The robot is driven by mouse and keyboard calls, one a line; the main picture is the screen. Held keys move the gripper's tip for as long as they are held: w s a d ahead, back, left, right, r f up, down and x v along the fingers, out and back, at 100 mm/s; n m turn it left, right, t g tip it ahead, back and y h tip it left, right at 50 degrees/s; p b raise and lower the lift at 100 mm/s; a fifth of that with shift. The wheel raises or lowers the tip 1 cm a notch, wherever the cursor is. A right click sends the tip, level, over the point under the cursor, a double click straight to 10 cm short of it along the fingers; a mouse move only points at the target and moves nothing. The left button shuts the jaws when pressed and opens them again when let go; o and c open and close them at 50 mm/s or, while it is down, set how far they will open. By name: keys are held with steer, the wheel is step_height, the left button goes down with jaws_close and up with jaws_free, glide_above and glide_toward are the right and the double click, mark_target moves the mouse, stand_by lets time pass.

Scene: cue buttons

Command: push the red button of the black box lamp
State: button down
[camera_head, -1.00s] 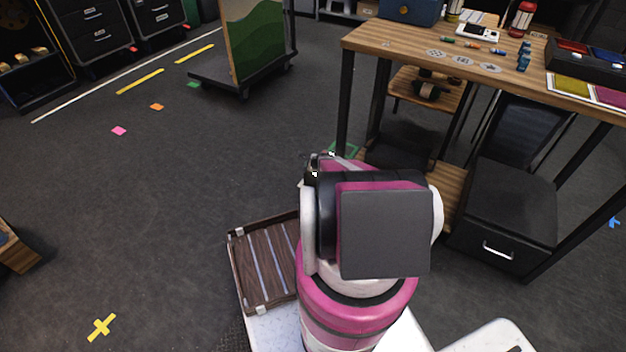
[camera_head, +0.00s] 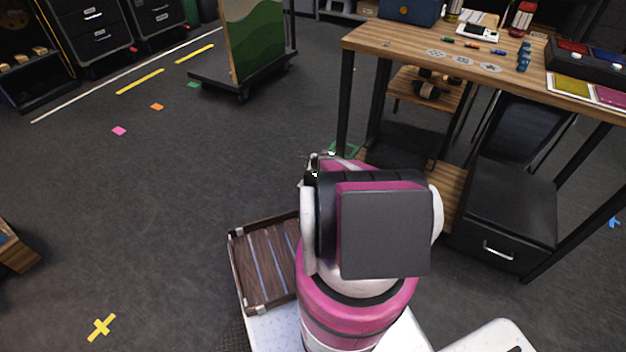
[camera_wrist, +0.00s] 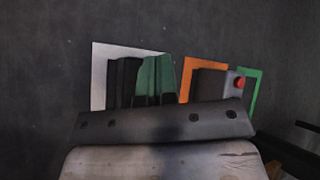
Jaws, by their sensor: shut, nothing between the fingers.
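In the wrist view, a dark box (camera_wrist: 210,85) with a round red button (camera_wrist: 239,83) at its right side stands by an orange square outline, right of the picture's middle. I take it as the black box lamp. My gripper (camera_wrist: 156,78) shows near the middle as green and dark finger shapes close together, beyond a dark bar. It is shut and empty, left of the red button and apart from it. The bar hides the lower part of the box. In the head view my arm hides most of that area, and the red button does not show.
A wooden desk (camera_head: 400,40) with small items stands at the upper right, with a black drawer unit (camera_head: 500,220) below. White (camera_wrist: 97,75), orange (camera_wrist: 205,64) and green (camera_wrist: 255,80) outlines show in the wrist view. Open floor (camera_head: 180,200) lies to the left.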

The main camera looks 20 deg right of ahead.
steer(key=shift+f, duration=0.1)
stand_by(0.6)
steer(key=shift+f, duration=0.35)
steer(key=shift+f, duration=0.35)
stand_by(0.6)
steer(key=shift+r, duration=0.85)
steer(key=shift+r, duration=3)
